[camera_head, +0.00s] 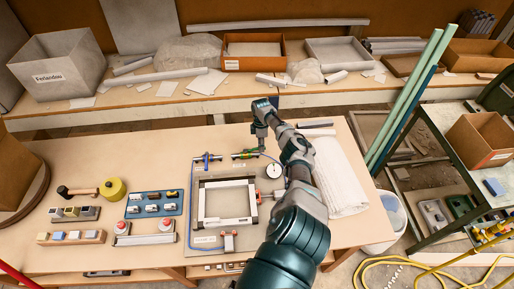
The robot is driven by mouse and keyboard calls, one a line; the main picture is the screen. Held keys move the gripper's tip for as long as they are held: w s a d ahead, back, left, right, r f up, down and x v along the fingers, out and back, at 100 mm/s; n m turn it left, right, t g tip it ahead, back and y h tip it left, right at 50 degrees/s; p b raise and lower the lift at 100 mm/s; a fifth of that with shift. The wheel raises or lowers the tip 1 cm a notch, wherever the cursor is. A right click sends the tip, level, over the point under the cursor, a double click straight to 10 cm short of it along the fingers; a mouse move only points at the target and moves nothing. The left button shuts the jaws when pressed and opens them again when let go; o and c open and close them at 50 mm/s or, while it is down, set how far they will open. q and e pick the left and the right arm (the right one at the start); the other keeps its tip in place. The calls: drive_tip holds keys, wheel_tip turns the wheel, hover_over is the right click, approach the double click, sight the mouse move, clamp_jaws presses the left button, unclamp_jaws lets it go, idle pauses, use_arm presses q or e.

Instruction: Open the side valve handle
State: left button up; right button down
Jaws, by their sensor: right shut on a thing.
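A grey press board (192,232) lies on the wooden table, with a white rectangular frame and a round gauge on it. At its back edge are a valve with a blue handle (204,157) and a green valve handle (244,155), the side one near the gauge. My right arm reaches in from the bottom. My right gripper (261,147) points down at the right end of the green handle and is shut on it. The fingertips are small and partly hidden. My left gripper is not in view.
A white roll of sheet (341,178) lies right of my arm. A shelf with boxes runs behind. Green poles (410,95) lean at right.

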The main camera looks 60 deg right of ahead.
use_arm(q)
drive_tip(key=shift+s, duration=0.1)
use_arm(e)
drive_tip(key=shift+d+r, duration=0.1)
drive_tip(key=shift+d, duration=0.1)
drive_tip(key=c, duration=1.1)
unclamp_jaws()
drive_tip(key=shift+c, duration=0.2)
drive_tip(key=shift+d, duration=0.1)
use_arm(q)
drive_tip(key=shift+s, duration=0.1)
use_arm(e)
drive_tip(key=shift+f, duration=0.2)
drive_tip(key=shift+r, duration=0.15)
wheel_tip(320, 180, up, 11)
drive_tip(key=w+d, duration=0.1)
drive_tip(key=d, duration=0.1)
drive_tip(key=shift+w+r, duration=0.15)
drive_tip(key=shift+w, duration=0.1)
